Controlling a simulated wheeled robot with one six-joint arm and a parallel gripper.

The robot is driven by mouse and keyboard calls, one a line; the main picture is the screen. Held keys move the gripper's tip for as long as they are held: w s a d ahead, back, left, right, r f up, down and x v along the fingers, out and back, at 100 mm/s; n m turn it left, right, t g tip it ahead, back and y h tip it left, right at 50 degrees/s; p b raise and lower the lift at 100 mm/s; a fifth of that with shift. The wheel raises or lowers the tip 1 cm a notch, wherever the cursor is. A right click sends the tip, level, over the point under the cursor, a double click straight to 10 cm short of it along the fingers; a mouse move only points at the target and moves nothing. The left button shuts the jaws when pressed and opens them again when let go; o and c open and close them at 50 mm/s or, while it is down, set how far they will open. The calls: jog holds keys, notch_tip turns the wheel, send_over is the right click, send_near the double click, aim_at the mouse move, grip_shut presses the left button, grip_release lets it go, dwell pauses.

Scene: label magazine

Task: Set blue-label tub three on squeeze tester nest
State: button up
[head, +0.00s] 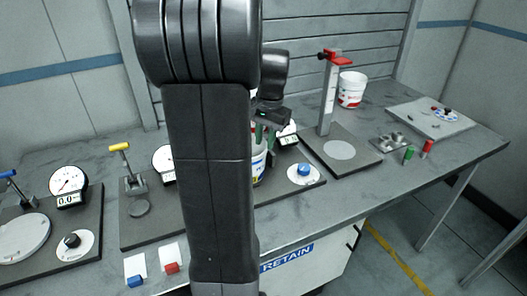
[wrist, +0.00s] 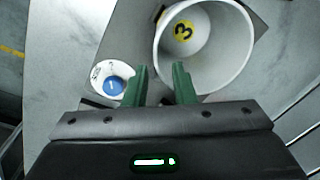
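The tub (wrist: 232,65) is white and open-topped, with a yellow disc marked 3 on its inside bottom in the wrist view. In the head view the tub (head: 258,168) shows a blue and yellow label and is mostly hidden by my arm. It is upright over a dark station plate; I cannot tell whether it touches it. My gripper (wrist: 161,68) has its green fingers apart, one inside the tub and one outside, with the rim between them. The gripper (head: 264,136) also shows in the head view. I cannot make out which nest is the squeeze tester's.
A blue knob (wrist: 113,86) stands close beside the tub. Stations with a yellow lever (head: 119,147) and a blue lever (head: 8,175) stand left. A red-topped post (head: 330,95), a white red-label tub (head: 351,90) and a small metal block (head: 390,142) stand right.

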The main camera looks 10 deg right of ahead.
jog(key=r, duration=0.6)
jog(key=shift+s+d, duration=0.2)
jog(key=shift+f, duration=0.1)
